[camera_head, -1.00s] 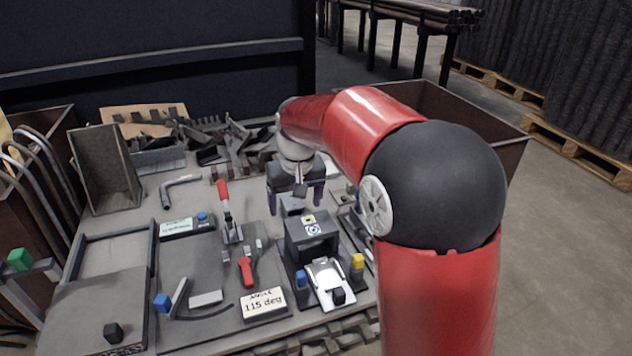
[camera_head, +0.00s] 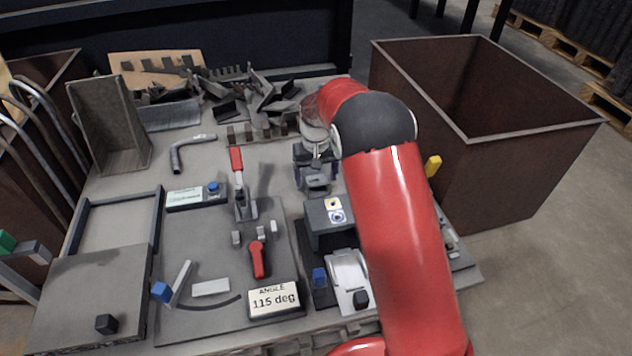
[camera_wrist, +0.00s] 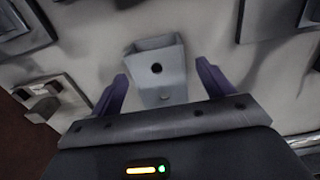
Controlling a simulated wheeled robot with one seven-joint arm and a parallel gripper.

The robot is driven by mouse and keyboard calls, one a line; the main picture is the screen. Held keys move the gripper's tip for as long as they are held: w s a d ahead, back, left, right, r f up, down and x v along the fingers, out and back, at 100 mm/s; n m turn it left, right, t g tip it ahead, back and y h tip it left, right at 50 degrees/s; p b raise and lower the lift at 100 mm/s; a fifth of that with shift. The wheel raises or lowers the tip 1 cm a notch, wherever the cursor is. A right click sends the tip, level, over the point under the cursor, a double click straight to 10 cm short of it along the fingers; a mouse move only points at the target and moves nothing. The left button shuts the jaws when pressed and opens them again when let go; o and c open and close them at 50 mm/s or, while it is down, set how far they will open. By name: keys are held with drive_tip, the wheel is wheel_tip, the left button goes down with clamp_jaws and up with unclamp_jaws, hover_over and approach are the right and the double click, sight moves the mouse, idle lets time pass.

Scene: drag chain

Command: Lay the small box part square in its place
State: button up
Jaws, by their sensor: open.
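The small box part (camera_wrist: 158,78) is a grey, open-topped box with a round dark hole in its face. In the wrist view it lies between the two purple fingers of my gripper (camera_wrist: 162,72), with a gap on each side. The fingers are apart and not seen to touch it. In the head view the box part (camera_head: 318,183) sits on the bench, just below and in front of my gripper (camera_head: 315,170). Its underside is hidden. I cannot tell which spot is its place.
A red-handled clamp (camera_head: 238,180) stands to the left. Metal scraps (camera_head: 215,95) lie behind. A large brown bin (camera_head: 500,150) is at the right.

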drive_tip(key=shift+f, duration=0.8)
drive_tip(key=c, duration=1.2)
drive_tip(key=shift+o, duration=0.2)
drive_tip(key=shift+r, duration=0.15)
